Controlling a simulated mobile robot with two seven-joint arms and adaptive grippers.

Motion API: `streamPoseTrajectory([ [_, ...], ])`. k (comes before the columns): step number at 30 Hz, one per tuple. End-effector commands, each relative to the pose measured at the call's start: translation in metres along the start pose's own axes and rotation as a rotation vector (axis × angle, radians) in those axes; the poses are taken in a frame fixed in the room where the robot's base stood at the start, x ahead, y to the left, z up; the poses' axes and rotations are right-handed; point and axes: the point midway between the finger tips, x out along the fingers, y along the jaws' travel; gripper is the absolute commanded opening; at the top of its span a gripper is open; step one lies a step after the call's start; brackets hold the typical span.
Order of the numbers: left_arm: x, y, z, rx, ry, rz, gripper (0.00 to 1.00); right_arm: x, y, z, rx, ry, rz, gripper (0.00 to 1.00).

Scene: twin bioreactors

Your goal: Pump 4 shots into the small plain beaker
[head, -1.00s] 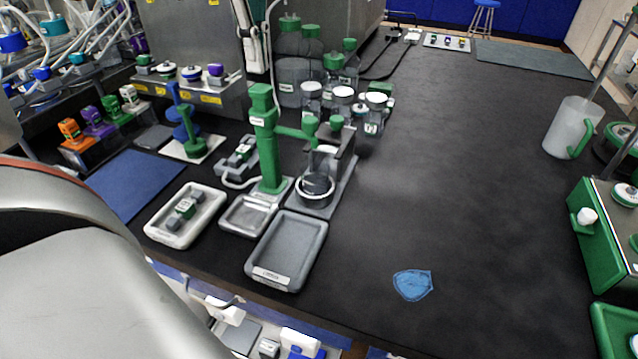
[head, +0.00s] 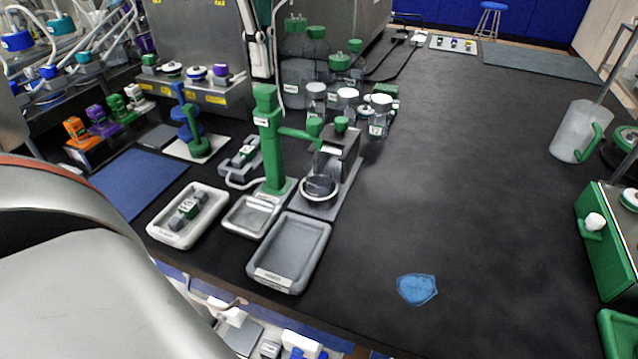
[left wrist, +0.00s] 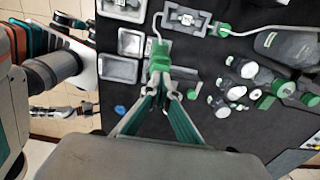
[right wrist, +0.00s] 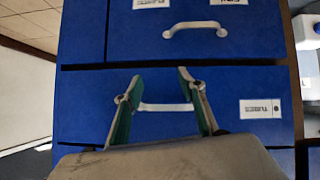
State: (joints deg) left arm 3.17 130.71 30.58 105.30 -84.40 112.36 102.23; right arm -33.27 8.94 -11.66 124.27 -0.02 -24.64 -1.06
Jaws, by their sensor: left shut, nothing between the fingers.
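The pump is a tall green post (head: 270,150) with a green cap and a spout arm reaching right. Right of it, on a grey stand, a small clear round vessel with a pale ring (head: 319,187) sits below the spout; I cannot tell its liquid level or whether it is the plain beaker. My left gripper (left wrist: 160,86) is shut and empty; in the left wrist view its tips overlap the green pump top (left wrist: 160,58), contact unclear. Its fingers do not show in the head view. My right gripper (right wrist: 158,85) is open before blue drawers, a white handle (right wrist: 165,107) between its fingers.
A grey tray (head: 314,265), a drip tray (head: 237,225) and a white tray (head: 163,236) stand near the front edge. Lidded jars (head: 380,115) and large bottles (head: 296,75) are behind. A jug (head: 572,133) stands right.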

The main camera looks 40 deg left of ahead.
Motion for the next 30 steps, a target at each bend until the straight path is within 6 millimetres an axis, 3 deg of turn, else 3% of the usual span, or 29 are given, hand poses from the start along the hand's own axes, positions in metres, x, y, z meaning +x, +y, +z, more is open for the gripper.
streamPoseTrajectory([
  [15, 0.001, 0.0, 0.0, 0.0, 0.0, 0.0, 0.0, 0.001, 0.002, -0.003, 0.003, 0.005, 0.004, 0.4],
  [30, 0.019, 0.0, 0.0, 0.0, -0.001, 0.003, 0.0, 0.003, -0.005, 0.016, 0.006, -0.023, -0.007, 0.4],
])
